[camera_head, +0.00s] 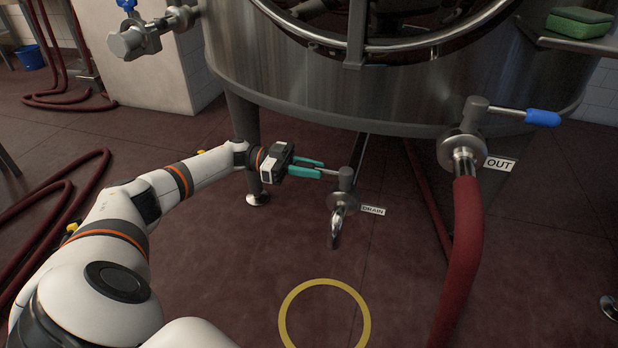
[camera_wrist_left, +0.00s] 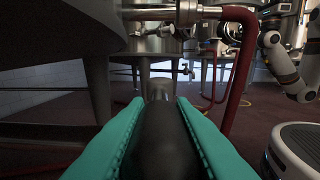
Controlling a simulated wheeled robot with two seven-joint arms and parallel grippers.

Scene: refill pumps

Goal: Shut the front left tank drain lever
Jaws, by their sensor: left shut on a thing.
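The drain valve (camera_head: 343,196) sits low under the big steel tank (camera_head: 400,90), beside a DRAIN label (camera_head: 373,210), with its curved spout pointing down. Its lever (camera_head: 330,171) reaches left from the valve top. My left gripper (camera_head: 321,169) has its teal fingers on either side of the lever's handle. In the left wrist view the dark handle (camera_wrist_left: 165,145) lies lengthwise between the fingers, and the gripper is shut on it. The fingers hide most of the handle in the head view. My right gripper does not show.
To the right, an OUT valve (camera_head: 463,150) with a blue-handled lever (camera_head: 541,117) carries a thick red hose (camera_head: 462,250) down to the floor. A tank leg (camera_head: 243,118) stands behind my left wrist. A yellow ring (camera_head: 325,284) marks clear floor in front.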

